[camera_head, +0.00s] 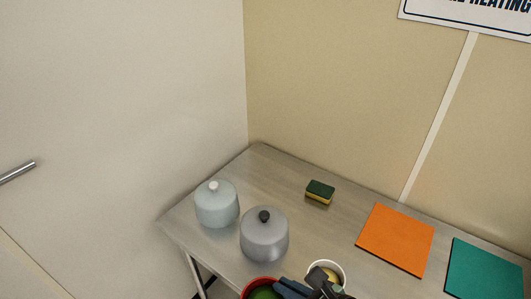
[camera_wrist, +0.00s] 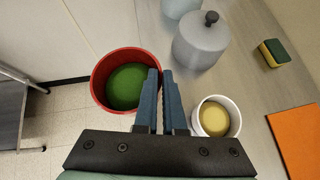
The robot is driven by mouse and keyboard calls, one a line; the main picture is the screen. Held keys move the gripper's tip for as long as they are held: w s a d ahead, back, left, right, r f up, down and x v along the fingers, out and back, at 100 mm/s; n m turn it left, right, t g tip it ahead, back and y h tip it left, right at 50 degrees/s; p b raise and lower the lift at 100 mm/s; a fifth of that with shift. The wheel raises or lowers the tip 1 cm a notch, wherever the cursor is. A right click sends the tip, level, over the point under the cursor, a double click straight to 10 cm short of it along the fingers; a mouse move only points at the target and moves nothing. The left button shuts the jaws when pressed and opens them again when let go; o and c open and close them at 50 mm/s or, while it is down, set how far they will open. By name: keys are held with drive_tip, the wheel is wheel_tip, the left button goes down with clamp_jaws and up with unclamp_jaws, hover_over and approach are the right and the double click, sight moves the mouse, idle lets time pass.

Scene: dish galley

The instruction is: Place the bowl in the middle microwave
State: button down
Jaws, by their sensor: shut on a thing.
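In the head view my gripper (camera_head: 283,288) is at the bottom edge, right of the bowl. In the wrist view the bowl is upright beside the counter's edge, over the floor. No microwave is in view.
A white cup (camera_wrist: 233,107) with yellow contents stands close right of my fingers. On the steel counter (camera_head: 300,225) are a grey lidded pot (camera_head: 264,240), a paler pot (camera_head: 216,206), a sponge (camera_head: 319,192), an orange board (camera_head: 396,240) and a teal board (camera_head: 484,272). Walls close off the back and left.

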drive_tip(key=s+a+f+m+t+h, duration=0.2)
drive_tip(key=s+a+f+m+h, duration=0.1)
drive_tip(key=s+f+m+h, duration=0.3)
wheel_tip(320, 180, down, 3)
drive_tip(key=shift+a+r+m+h, duration=0.25)
drive_tip(key=shift+m+h, duration=0.25)
drive_tip(key=shift+m, duration=0.6)
drive_tip(key=shift+w+a, duration=0.1)
drive_tip(key=shift+w, duration=0.05)
idle(0.3)
